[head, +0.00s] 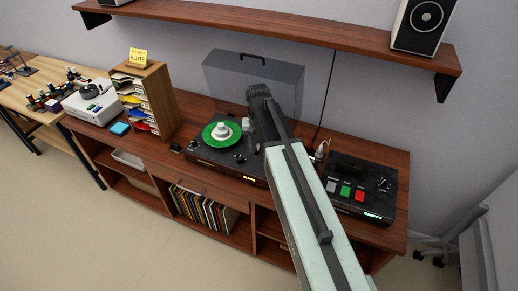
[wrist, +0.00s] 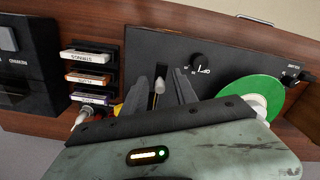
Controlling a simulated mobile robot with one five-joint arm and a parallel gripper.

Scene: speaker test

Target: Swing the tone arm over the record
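The record player (head: 205,157) is a black deck on the wooden cabinet, with a green record (head: 222,133) and a white centre piece on it. The record also shows at the right of the wrist view (wrist: 262,88). My gripper (wrist: 160,88) is over the deck beside the record, its dark fingers apart. A small pale grey upright piece (wrist: 160,86) shows between the fingers, over a slot; I cannot tell whether it is part of the tone arm or whether the fingers touch it. The tone arm is not clearly visible; my arm hides the deck's right part in the head view.
A clear lid (head: 225,75) stands up behind the deck. A black box with coloured buttons (head: 365,185) is to the right. Labelled cartridges (wrist: 88,78) sit in a rack near my gripper. A paper sorter (head: 150,98) stands left. A shelf (head: 290,32) hangs above.

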